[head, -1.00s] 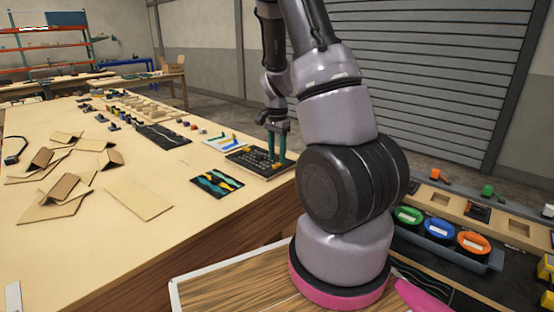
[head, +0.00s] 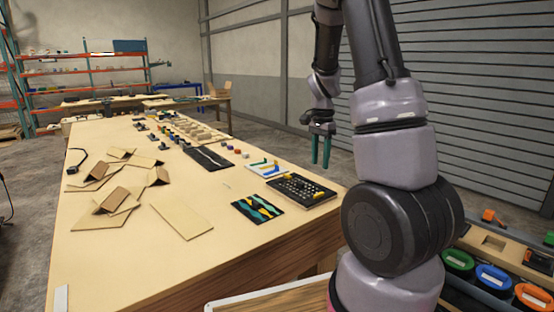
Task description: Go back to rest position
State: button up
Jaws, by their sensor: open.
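My gripper (head: 321,150) has teal fingers that point down. It is open, with a gap between the fingers and nothing held. It hangs in the air above the right edge of the long wooden table (head: 135,255). Below it, apart from the fingers, lies a black console board (head: 290,193) with rows of small holes or keys and yellow parts at its corners. My arm fills the right middle of the head view.
A black panel with teal and yellow wavy pieces (head: 257,208) lies beside the console. Folded cardboard pieces (head: 118,190) lie at left. Green, blue and orange round bins (head: 493,275) stand at lower right. Shelves (head: 80,75) stand at the back.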

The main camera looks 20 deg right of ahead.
jog(key=s+a+r+n+t+y, duration=0.1)
jog(key=s+a+r+n+t, duration=0.1)
jog(key=s+a+r, duration=0.35)
jog(key=s+a+r+n+t+y, duration=0.1)
jog(key=s+a+r+n+t, duration=0.1)
jog(key=r, duration=0.6)
jog(key=s+a+r+n+t, duration=0.1)
jog(key=s+a+r+n, duration=0.2)
jog(key=s, duration=0.3)
jog(key=s+a+r+n+t, duration=0.2)
jog(key=s+a+r+n, duration=0.1)
jog(key=s+r, duration=0.2)
jog(key=shift+s+a, duration=0.3)
jog(key=shift+s, duration=0.25)
